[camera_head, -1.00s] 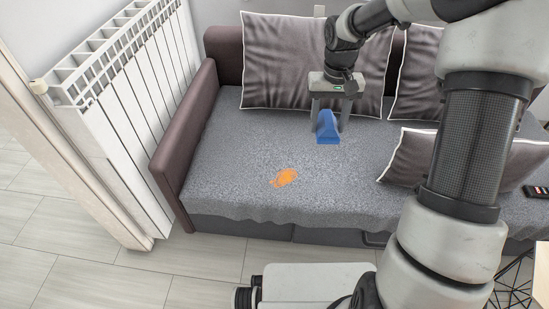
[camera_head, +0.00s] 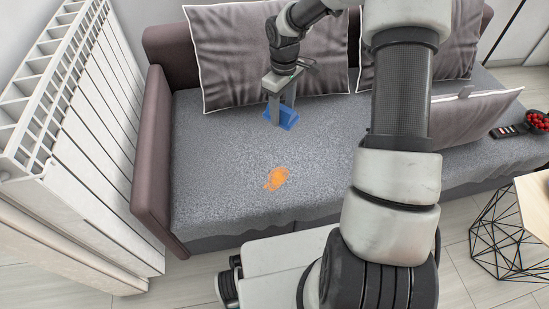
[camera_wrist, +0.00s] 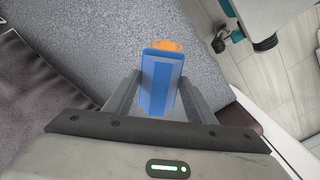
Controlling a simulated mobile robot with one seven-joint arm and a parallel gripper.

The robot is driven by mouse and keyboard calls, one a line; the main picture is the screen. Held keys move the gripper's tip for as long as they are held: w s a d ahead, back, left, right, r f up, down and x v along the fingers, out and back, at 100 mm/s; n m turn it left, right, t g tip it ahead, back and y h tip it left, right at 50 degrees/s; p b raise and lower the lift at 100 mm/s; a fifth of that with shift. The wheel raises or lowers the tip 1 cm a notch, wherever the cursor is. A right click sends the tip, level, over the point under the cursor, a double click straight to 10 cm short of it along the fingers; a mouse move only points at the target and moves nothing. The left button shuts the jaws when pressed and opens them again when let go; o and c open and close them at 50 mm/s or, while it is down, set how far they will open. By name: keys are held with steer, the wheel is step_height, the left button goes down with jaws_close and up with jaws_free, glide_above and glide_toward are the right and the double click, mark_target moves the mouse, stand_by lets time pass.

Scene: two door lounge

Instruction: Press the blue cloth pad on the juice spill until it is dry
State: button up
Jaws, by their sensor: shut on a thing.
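The orange juice spill (camera_head: 276,179) lies on the grey sofa seat (camera_head: 225,150), toward its front edge. In the wrist view the spill (camera_wrist: 166,45) shows just beyond the blue pad, partly hidden by it. The blue cloth pad (camera_head: 288,119) is at my gripper (camera_head: 280,108), over the back part of the seat behind the spill. My gripper is shut on the pad, which also shows between the fingers in the wrist view (camera_wrist: 160,80). The pad is apart from the spill. I cannot tell whether it touches the seat.
Striped-edge cushions (camera_head: 268,55) line the sofa back. The left armrest (camera_head: 152,160) and a white radiator (camera_head: 75,130) bound the left side. A remote (camera_head: 508,131) and a bowl of red fruit (camera_head: 538,121) are at the right. A wire-frame table (camera_head: 500,235) stands front right.

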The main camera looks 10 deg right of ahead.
step_height(320, 180, down, 12)
steer(key=n, duration=2.8)
glide_above(277, 178)
step_height(277, 178, down, 11)
steer(key=shift+w+a+f+b, duration=0.1)
steer(key=shift+f+b, duration=1.55)
steer(key=shift+f, duration=1.8)
steer(key=shift+f+b, duration=0.6)
steer(key=shift+f, duration=0.2)
steer(key=shift+r, duration=0.1)
step_height(277, 178, up, 9)
steer(key=p, duration=0.5)
